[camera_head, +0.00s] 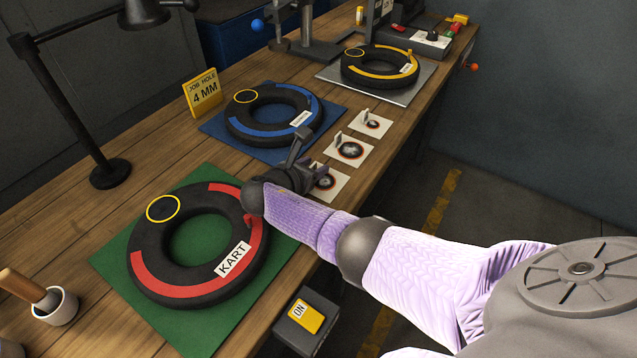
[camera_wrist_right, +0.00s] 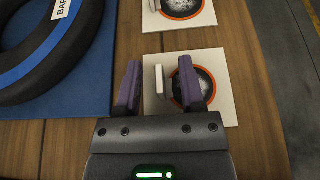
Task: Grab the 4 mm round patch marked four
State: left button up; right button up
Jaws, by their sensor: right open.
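Three round dark patches with orange rims lie on white cards in a row: a near one (camera_head: 326,182), a middle one (camera_head: 350,150) and a far one (camera_head: 373,124). I cannot read any number on them. My right gripper (camera_head: 315,172) is over the near card and partly hides it. In the right wrist view its two purple fingers (camera_wrist_right: 158,85) are open, with the near patch's upright white tab (camera_wrist_right: 160,80) between them, apart from both. The near patch (camera_wrist_right: 198,88) shows partly behind the right finger. My left gripper is not in view.
A yellow sign (camera_head: 202,93) reads "JOB HOLE 4 MM". Tyres lie on mats: red-banded KART (camera_head: 190,290), a blue-banded one (camera_head: 245,132) and a yellow-banded one (camera_head: 360,77). An ON switch box (camera_head: 305,320) stands at the table edge. A lamp (camera_head: 70,110) stands at left.

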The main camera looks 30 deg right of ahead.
jog(key=shift+w+d+f, duration=0.15)
jog(key=shift+d+f, duration=0.1)
jog(key=shift+d, duration=0.1)
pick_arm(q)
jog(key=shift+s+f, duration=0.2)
pick_arm(e)
jog(key=shift+r, duration=0.15)
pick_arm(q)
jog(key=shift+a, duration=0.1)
pick_arm(e)
grip_shut()
